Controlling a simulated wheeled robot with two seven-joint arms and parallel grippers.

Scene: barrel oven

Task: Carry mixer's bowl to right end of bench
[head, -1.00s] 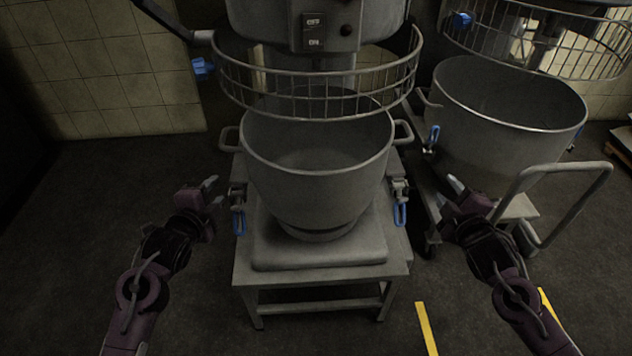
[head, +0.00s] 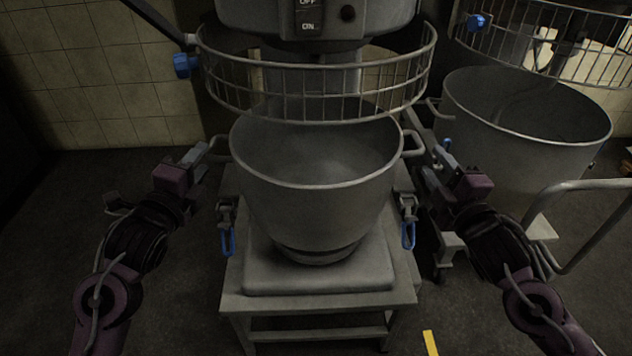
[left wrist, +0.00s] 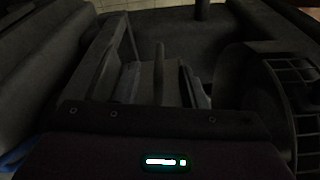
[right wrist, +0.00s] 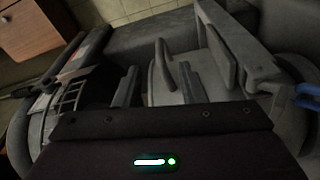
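The mixer's bowl (head: 315,215) is a large grey steel bowl standing upright on the mixer's base plate (head: 320,277), under the wire guard (head: 320,92). It has a loop handle on each side: left (head: 214,150) and right (head: 418,143). My left gripper (head: 202,156) is open at the left handle; a bar stands between its fingers in the left wrist view (left wrist: 160,75). My right gripper (head: 434,162) is open just beside the right handle. A curved bar shows between its fingers in the right wrist view (right wrist: 165,65). Whether the fingers touch the handles is unclear.
Blue-handled clamps hang at the bowl's left (head: 228,240) and right (head: 408,234). The mixer head (head: 320,20) is above. A second large bowl (head: 527,130) and a tubular push handle (head: 590,187) stand to the right. The floor at left is clear.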

